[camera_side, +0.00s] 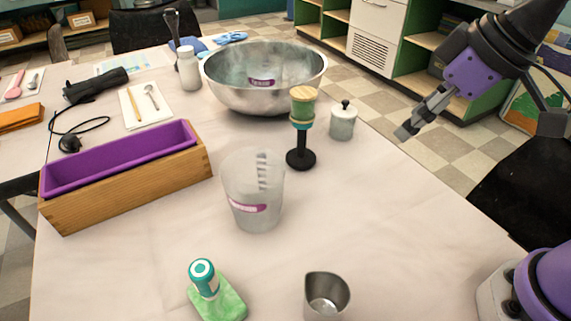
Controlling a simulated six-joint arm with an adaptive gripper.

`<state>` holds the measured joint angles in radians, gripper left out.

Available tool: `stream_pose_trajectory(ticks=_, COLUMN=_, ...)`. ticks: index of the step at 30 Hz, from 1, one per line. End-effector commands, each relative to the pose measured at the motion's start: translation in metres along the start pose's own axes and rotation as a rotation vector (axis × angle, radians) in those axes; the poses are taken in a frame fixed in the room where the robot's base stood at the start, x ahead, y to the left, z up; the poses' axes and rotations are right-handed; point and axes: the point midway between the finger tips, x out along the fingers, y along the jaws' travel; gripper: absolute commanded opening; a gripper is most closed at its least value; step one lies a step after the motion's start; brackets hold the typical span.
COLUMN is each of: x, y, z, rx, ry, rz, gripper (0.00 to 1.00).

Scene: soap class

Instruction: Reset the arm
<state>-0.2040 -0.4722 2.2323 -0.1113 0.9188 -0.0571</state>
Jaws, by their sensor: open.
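My gripper (424,117) is at the upper right, raised beside the table's right edge and apart from everything on it. Its grey fingers point down and to the left, open and empty. The arm comes in from the top right corner, and my purple and grey base is at the lower right. The gap between the fingers is hard to make out from this side.
The pale table (130,270) holds a steel bowl (222,88), purple-lined wooden mould (135,190), clear measuring jug (250,205), black stand (301,158), lidded jar (343,122), steel cup (327,300) and green soap block (228,302). The right front is clear.

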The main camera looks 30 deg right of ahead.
Motion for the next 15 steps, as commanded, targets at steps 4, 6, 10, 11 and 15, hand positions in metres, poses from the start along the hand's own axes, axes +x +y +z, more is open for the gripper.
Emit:
stream_pose_trajectory(ticks=4, x=-0.005, y=0.039, z=0.048, rx=0.237, ry=0.023, rz=0.119, gripper=0.63)
stream_pose_trajectory(ticks=6, x=-0.005, y=0.047, z=0.061, rx=0.296, ry=0.026, rz=0.149, gripper=0.63)
stream_pose_trajectory(ticks=10, x=-0.005, y=0.051, z=0.069, rx=0.332, ry=0.027, rz=0.166, gripper=0.63)
stream_pose_trajectory(ticks=11, x=-0.005, y=0.051, z=0.069, rx=0.333, ry=0.026, rz=0.166, gripper=0.63)
stream_pose_trajectory(ticks=15, x=-0.005, y=0.051, z=0.069, rx=0.329, ry=0.026, rz=0.165, gripper=0.63)
